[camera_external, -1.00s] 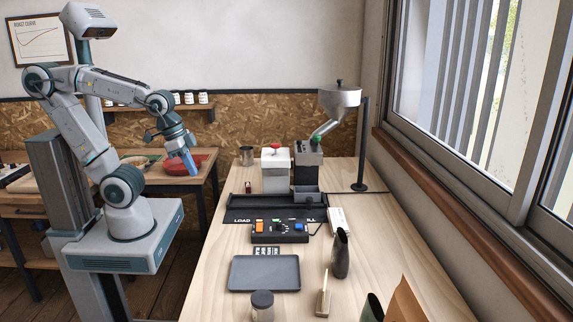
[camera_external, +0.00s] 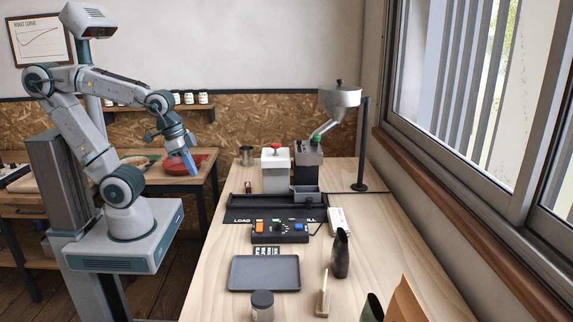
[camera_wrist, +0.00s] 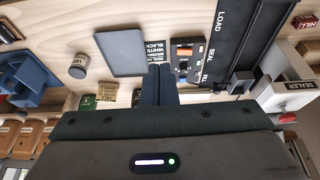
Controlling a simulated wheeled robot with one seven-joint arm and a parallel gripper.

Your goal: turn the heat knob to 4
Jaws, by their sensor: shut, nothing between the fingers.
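A black control box (camera_external: 266,238) stands on the wooden workbench, with an orange switch (camera_external: 259,227), a small dark knob (camera_external: 284,228) and a blue button (camera_external: 300,227) on it. The knob's setting is too small to read. The box also shows in the wrist view (camera_wrist: 198,48), just right of my fingertips in the picture. My gripper (camera_external: 190,166) is shut and empty, pointing down, left of the bench and well apart from the box. In the wrist view its dark fingers (camera_wrist: 162,72) are together.
A grey tray (camera_external: 264,273) and a lidded jar (camera_external: 262,306) lie in front of the box.

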